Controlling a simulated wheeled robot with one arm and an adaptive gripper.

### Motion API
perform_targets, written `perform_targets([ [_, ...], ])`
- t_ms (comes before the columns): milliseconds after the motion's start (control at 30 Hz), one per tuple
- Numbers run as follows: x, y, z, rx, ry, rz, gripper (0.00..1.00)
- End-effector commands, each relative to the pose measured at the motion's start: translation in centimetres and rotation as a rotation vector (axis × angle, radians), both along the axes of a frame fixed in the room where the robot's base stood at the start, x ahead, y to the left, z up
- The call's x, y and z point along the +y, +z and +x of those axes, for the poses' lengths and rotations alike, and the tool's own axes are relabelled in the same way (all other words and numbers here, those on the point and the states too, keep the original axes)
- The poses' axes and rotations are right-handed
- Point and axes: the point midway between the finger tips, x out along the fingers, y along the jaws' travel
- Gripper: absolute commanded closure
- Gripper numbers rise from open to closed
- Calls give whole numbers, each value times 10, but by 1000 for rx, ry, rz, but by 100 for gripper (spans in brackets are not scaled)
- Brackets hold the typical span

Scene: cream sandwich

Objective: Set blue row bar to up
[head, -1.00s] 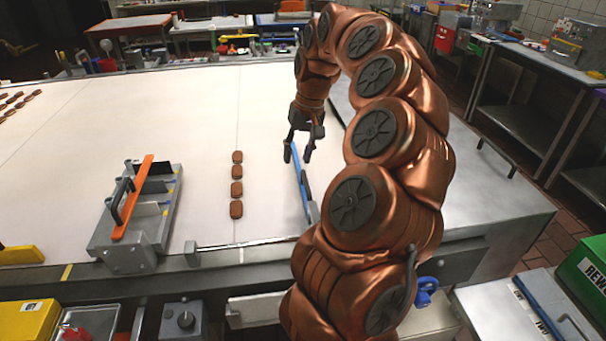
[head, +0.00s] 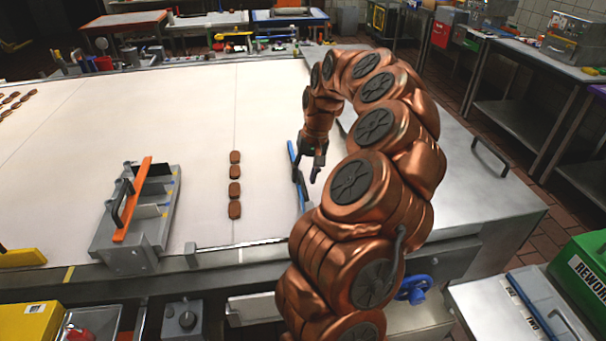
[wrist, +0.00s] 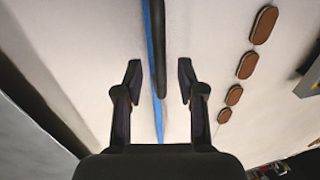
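The blue row bar (head: 292,151) is a long, narrow blue strip along the right side of the pale belt. My gripper hides part of it in the head view. My gripper (head: 305,179) is low over the bar, pointing down, with its fingers apart. In the wrist view the bar (wrist: 154,50) runs lengthwise between the two open fingers, with a dark rod (wrist: 161,40) along it. My gripper (wrist: 160,82) holds nothing, with a gap on each side. I cannot tell whether the bar is raised or lowered.
A row of brown biscuits (head: 235,188) lies on the belt (head: 200,130) left of the bar. An orange bar on a grey fixture (head: 160,225) stands farther left. A bare metal surface (head: 440,170) is on the right. A green crate (head: 585,270) is at the lower right.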

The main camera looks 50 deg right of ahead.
Motion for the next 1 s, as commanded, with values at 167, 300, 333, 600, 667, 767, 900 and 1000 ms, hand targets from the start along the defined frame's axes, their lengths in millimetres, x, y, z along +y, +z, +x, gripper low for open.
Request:
perform_targets([
  [167, 2, -7, 0, 3, 3, 1, 61],
  [300, 2, -8, 0, 1, 2, 1, 61],
  [333, 2, -8, 0, 1, 2, 1, 61],
  [600, 2, -8, 1, 0, 2, 0, 79],
  [667, 2, -8, 1, 0, 2, 0, 85],
  [767, 2, -8, 1, 0, 2, 0, 95],
  [900, 2, -7, 1, 0, 2, 0, 100],
  [1000, 2, -7, 1, 0, 2, 0, 100],
])
